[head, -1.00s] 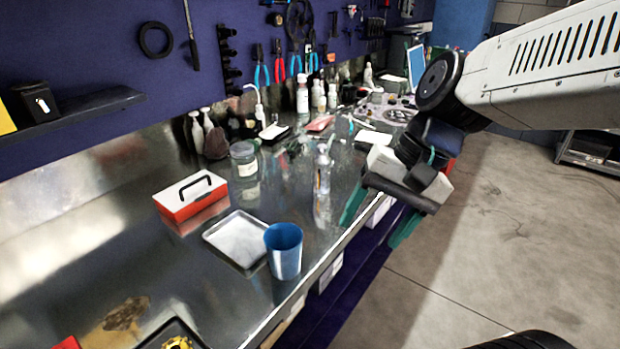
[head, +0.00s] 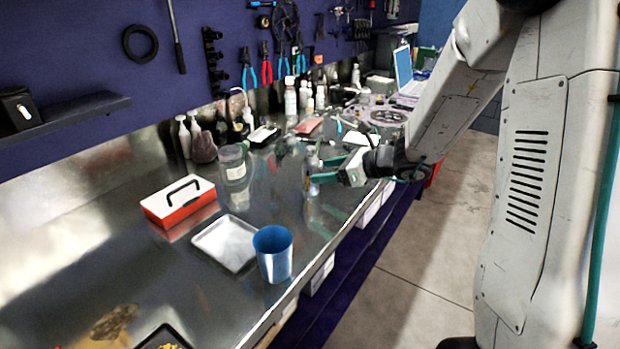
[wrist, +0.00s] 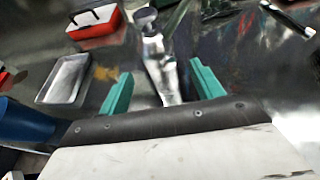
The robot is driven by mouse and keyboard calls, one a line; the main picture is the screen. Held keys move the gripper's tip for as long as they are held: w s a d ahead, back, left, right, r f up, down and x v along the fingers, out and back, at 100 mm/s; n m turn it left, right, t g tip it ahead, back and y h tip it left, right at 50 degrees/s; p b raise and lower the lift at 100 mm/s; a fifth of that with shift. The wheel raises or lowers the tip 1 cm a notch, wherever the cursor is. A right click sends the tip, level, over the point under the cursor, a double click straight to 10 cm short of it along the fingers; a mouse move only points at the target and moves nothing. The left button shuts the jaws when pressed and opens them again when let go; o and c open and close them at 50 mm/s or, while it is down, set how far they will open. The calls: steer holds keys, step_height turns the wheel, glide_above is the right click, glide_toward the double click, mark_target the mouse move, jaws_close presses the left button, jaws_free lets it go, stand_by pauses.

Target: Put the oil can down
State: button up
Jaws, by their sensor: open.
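The oil can, a slim silvery bottle with a narrow top, stands on the metal bench and shows near the bench's front edge in the head view (head: 310,172). In the wrist view the oil can (wrist: 158,62) lies between and ahead of the two green fingers. My gripper (head: 322,170) is open around or just beside it; in the wrist view my gripper (wrist: 160,85) has a clear gap between its fingers. I cannot tell whether either finger touches the can. Part of the can is hidden by the gripper in the head view.
A blue cup (head: 272,253), a pale tray (head: 205,236) and a red-and-white toolbox (head: 180,204) stand to the left on the bench. Bare bench lies between the tray and the can.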

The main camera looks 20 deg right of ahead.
mark_target(311, 172)
steer(key=x, duration=0.5)
steer(key=shift+a+f, duration=0.1)
steer(key=c, duration=1.4)
steer(key=shift+c, duration=0.2)
